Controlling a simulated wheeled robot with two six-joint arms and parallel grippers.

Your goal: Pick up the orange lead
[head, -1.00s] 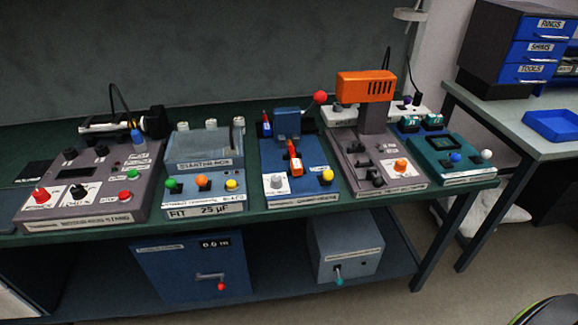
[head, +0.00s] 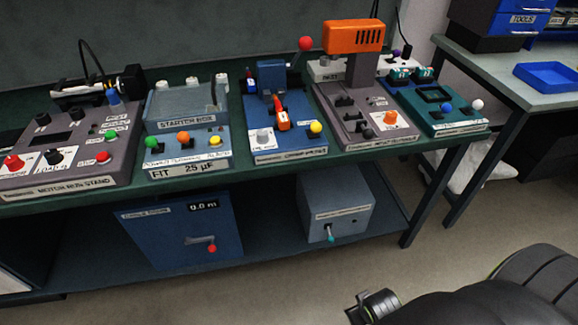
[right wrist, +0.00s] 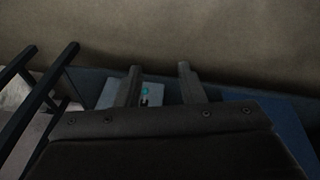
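I see no clear orange lead in either view. In the head view, orange parts are a small orange piece (head: 282,119) on the blue crimping-type unit (head: 290,145), an orange knob (head: 183,138) on the starter box (head: 187,125), another orange knob (head: 390,117) on the grey press unit (head: 350,108), and that unit's orange head (head: 353,36). I cannot tell whether any belongs to a lead. My right gripper (right wrist: 159,70) is open, its two fingers apart with nothing between them. My left gripper is not in view.
The motor run stand (head: 70,145) and a teal unit (head: 435,105) also stand on the green bench (head: 330,162). A blue box (head: 170,230) and grey box (head: 335,205) sit on the lower shelf. A side table (head: 490,72) holds a blue tray (head: 548,75).

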